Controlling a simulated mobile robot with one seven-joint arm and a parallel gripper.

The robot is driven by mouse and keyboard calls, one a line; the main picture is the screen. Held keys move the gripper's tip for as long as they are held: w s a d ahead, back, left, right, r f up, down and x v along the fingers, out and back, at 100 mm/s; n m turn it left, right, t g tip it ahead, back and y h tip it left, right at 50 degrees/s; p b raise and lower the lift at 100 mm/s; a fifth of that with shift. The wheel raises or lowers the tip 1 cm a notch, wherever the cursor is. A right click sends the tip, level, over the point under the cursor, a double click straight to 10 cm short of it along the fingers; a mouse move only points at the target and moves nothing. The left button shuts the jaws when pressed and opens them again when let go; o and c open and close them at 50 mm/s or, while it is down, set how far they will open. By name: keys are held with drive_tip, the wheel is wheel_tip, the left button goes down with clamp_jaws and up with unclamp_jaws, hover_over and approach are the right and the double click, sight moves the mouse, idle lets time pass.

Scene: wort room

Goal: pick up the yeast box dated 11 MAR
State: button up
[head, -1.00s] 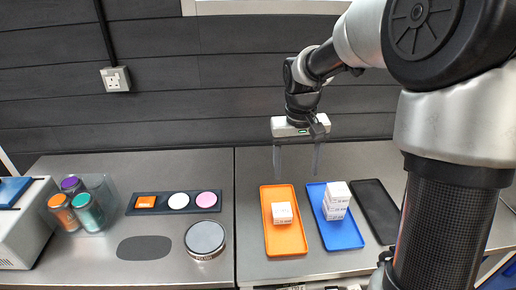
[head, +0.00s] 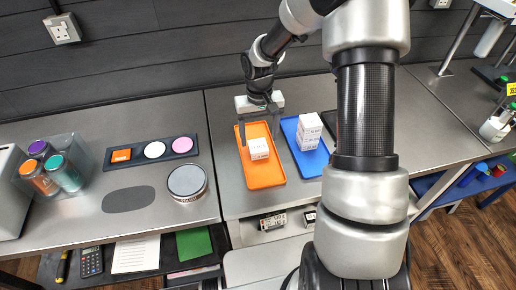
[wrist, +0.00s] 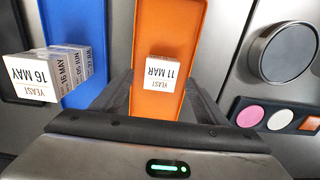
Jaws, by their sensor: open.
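The yeast box dated 11 MAR (wrist: 162,74) is a small white box lying alone on the orange tray (wrist: 188,22). In the head view the same box (head: 259,149) sits on the upper middle of the orange tray (head: 265,177). My gripper (head: 258,126) is open and empty above the far part of that tray. In the wrist view its two fingers stand apart on either side of the orange tray, with the box between them in the picture. I cannot tell the exact height of the fingertips over the tray.
A blue tray (head: 311,162) beside the orange one holds a stack of white yeast boxes (head: 309,131); the top one (wrist: 28,78) reads 16 MAY. A dark tray lies beyond it. Left are a round lidded tin (head: 187,182) and a strip with coloured discs (head: 152,151).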

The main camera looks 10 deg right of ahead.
sight(258, 145)
drive_tip(key=shift+w+a+f+p, duration=0.1)
drive_tip(key=shift+w+f+p, duration=0.1)
drive_tip(key=shift+f, duration=1.15)
drive_tip(key=shift+w+f+p, duration=0.1)
drive_tip(key=shift+f+p, duration=0.05)
drive_tip(key=shift+f, duration=1.2)
drive_tip(key=c, duration=1.2)
